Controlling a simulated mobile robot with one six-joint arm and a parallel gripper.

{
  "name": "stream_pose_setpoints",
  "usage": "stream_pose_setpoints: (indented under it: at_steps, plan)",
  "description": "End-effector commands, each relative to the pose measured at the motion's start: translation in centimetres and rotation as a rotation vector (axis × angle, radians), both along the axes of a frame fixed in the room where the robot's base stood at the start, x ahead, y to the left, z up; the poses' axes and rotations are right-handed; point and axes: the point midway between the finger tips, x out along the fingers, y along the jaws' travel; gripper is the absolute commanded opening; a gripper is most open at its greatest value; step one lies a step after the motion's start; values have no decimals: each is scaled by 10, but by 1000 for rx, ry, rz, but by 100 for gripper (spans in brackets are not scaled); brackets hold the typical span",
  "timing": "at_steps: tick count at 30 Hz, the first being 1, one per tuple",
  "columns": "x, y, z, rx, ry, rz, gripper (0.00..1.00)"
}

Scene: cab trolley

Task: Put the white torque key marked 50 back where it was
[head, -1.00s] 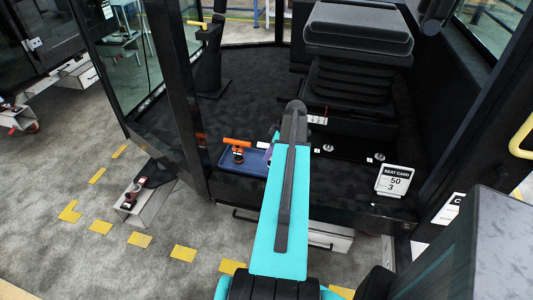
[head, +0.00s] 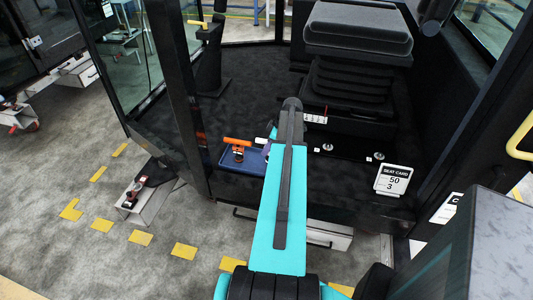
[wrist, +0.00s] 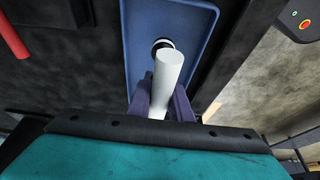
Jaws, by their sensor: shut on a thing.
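My gripper (wrist: 160,98) has purple fingers shut on the white torque key (wrist: 168,68), whose pale cylindrical part shows between them in the wrist view. A dark round part with a light ring shows just beyond the key's far end; I cannot tell whether it belongs to the key. The blue tray (wrist: 139,20) lies beyond the key in the wrist view. In the head view, the tray (head: 228,163) sits on the cab floor, and my arm covers its right part. No 50 marking is readable on the key.
An orange-handled key (head: 237,142) stands at the tray. A seat card (head: 393,180) reading 50 and 3 stands to the right. The black seat (head: 357,45) rises behind. A dark cab post (head: 180,100) stands left of the tray. A red bar (wrist: 12,35) shows in the wrist view.

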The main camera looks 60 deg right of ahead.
Motion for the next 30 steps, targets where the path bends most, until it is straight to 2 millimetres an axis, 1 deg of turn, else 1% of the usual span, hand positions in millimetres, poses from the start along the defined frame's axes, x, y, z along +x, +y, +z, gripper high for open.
stream_pose_setpoints:
  at_steps: [6, 10, 25, 26, 28, 30]
  plan:
    - [0, 0, -19, 0, 0, 0, 0]
    - [-1, 0, -26, -1, 0, -1, 0]
    - [-1, 0, -32, -1, -1, -2, 0]
    - [-1, 0, -31, -1, 0, -1, 24]
    - [-1, 0, -31, -1, 0, -1, 35]
    - [-1, 0, -31, -1, 0, -1, 37]
